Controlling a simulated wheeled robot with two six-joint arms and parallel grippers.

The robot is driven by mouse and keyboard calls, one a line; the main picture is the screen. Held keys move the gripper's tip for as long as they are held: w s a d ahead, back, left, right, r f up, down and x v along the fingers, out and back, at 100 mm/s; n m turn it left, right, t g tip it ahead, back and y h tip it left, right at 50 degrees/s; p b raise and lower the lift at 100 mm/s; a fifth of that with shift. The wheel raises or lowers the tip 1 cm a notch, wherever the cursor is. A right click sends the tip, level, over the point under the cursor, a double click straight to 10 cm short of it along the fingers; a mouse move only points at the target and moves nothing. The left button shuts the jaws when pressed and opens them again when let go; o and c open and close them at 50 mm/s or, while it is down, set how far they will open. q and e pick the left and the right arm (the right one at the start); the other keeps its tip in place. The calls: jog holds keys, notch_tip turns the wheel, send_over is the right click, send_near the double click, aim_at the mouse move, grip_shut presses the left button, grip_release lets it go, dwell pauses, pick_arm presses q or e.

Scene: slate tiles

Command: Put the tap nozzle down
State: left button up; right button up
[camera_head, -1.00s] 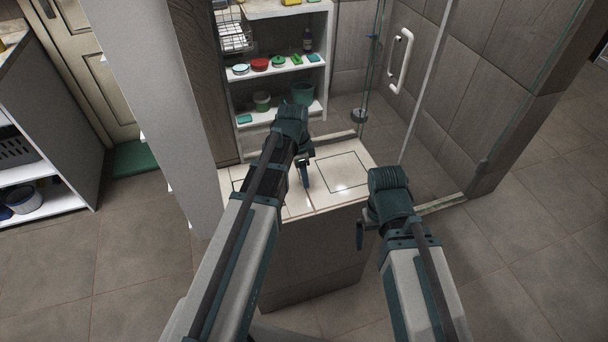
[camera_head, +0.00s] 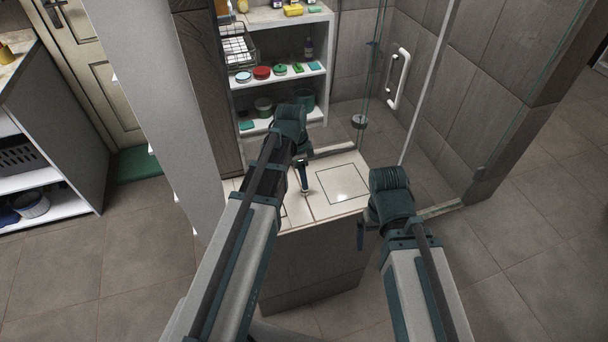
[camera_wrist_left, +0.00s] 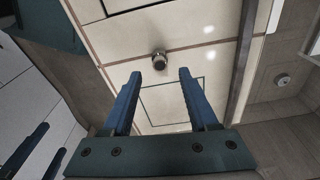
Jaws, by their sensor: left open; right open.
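The tap nozzle (camera_wrist_left: 159,60) is a small, round, metallic piece on the pale tiled counter top (camera_wrist_left: 210,60) in the left wrist view. It shows just beyond the fingertips of my left gripper (camera_wrist_left: 160,75), in line with the gap between them. The fingers are open and do not appear to touch it. In the head view my left gripper (camera_head: 304,180) is over the counter, its arm covering much of it, and I cannot make out the nozzle clearly there. My right gripper (camera_head: 361,235) is open and empty at the counter's right front edge.
A white shelf unit (camera_head: 280,82) with tins and pots stands behind the counter. A glass shower door with a white handle (camera_head: 398,80) is at the back right. A pale wall post (camera_head: 165,90) stands close on the left. Grey floor tiles are clear at the right.

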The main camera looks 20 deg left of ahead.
pick_arm(q)
notch_tip(320, 180, up, 7)
jog(key=p, duration=0.5)
jog(key=s+d+n+y, duration=0.2)
jog(key=s+d+n, duration=0.6)
jog(key=s+d, duration=0.4)
jog(key=s, duration=0.3)
jog(key=shift+s+d+f+n+g, duration=0.15)
jog(key=shift+s+f+n+g, duration=0.1)
jog(key=shift+s+n+g, duration=0.15)
jog(key=shift+o, duration=0.3)
jog(key=w+a+m+t+h+b, duration=0.15)
jog(key=w+a+m+h, duration=0.35)
jog(key=w+a+m, duration=0.8)
jog(key=w+f+n+b, duration=0.1)
jog(key=f+b, duration=0.3)
jog(key=w+d+f+n+b, duration=0.1)
jog(key=f+b, duration=0.3)
jog(key=w+f+n+b, duration=0.1)
jog(key=f+b, duration=0.3)
jog(key=shift+d+f+t, duration=0.15)
jog(key=shift+f+t, duration=0.05)
jog(key=shift+t, duration=0.05)
jog(key=shift+r, duration=0.1)
